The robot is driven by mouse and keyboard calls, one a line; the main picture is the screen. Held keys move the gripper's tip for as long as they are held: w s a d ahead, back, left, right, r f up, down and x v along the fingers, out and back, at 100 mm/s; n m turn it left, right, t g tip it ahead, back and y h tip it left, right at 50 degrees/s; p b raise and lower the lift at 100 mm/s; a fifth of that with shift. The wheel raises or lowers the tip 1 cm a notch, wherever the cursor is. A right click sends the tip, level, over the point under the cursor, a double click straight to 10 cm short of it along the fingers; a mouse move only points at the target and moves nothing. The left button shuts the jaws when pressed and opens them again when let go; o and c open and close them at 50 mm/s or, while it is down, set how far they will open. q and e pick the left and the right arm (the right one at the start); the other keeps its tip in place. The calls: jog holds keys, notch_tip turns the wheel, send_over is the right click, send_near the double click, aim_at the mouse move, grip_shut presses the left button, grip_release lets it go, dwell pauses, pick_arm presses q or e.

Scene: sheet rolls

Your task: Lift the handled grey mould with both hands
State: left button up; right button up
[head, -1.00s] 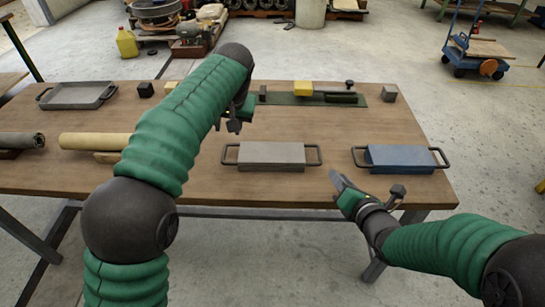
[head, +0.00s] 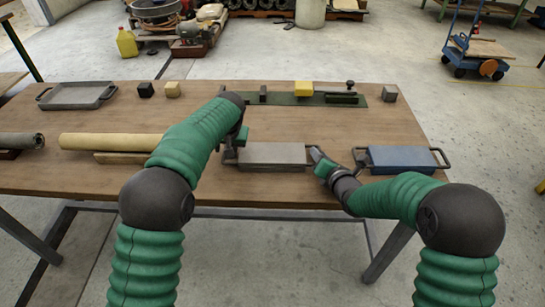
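The grey mould (head: 273,155) is a flat block lying level on the wooden table near its front edge, with a dark handle at each end. My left gripper (head: 231,155) is at its left handle, partly hidden behind my own forearm. My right gripper (head: 317,158) is at its right end, covering most of the right handle. Whether the fingers of either gripper are closed on a handle does not show.
A blue handled mould (head: 401,159) lies just right of my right gripper. A beige roll (head: 105,141) rests left of my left arm. A grey tray (head: 76,95), small blocks and a green mat (head: 285,99) lie at the back. The table's middle is mostly clear.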

pick_arm(q)
jog(key=c, duration=0.4)
pick_arm(e)
jog(key=c, duration=0.4)
pick_arm(q)
jog(key=shift+a, duration=0.1)
grip_shut()
pick_arm(e)
grip_shut()
jog(key=shift+s+f, duration=0.15)
jog(key=shift+f, duration=0.1)
